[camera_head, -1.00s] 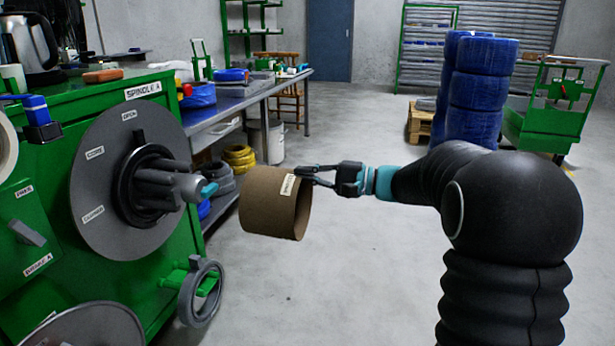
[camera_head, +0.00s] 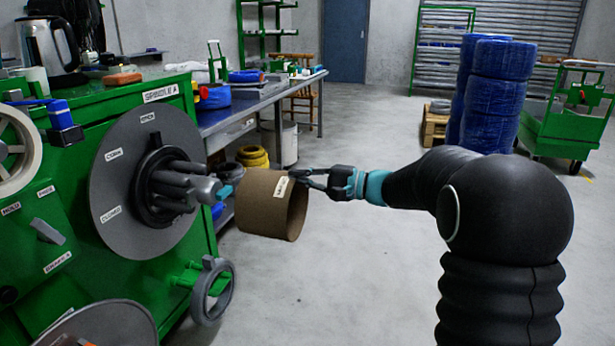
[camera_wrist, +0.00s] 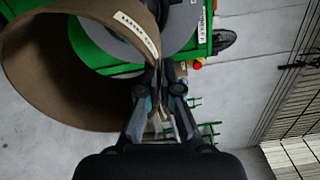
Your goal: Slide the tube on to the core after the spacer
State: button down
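The tube (camera_head: 262,208) is a wide brown cardboard cylinder with a white label, held in the air beside the machine's core. My gripper (camera_head: 297,176) is shut on the tube's wall at its upper right rim. In the wrist view the tube (camera_wrist: 60,75) hangs at the left, its wall between my fingers (camera_wrist: 160,100). The core (camera_head: 180,188) is a grey segmented shaft with a teal tip, sticking out of a large grey disc (camera_head: 118,205). A black ring (camera_head: 145,185), possibly the spacer, sits around the core against the disc.
The green machine (camera_head: 75,235) fills the left, with a handwheel (camera_head: 212,292) below the core. A blue-topped workbench (camera_head: 235,115) stands behind. Stacked blue coils (camera_head: 490,100) and a green cart (camera_head: 570,115) stand at the back right. The floor between is clear.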

aim_at(278, 173)
jog(key=shift+p+x, duration=0.9)
jog(key=shift+x, duration=1.75)
jog(key=shift+b+x, duration=1.3)
jog(key=shift+x, duration=8.55)
jog(key=shift+b+x, duration=0.3)
jog(key=shift+x, duration=0.6)
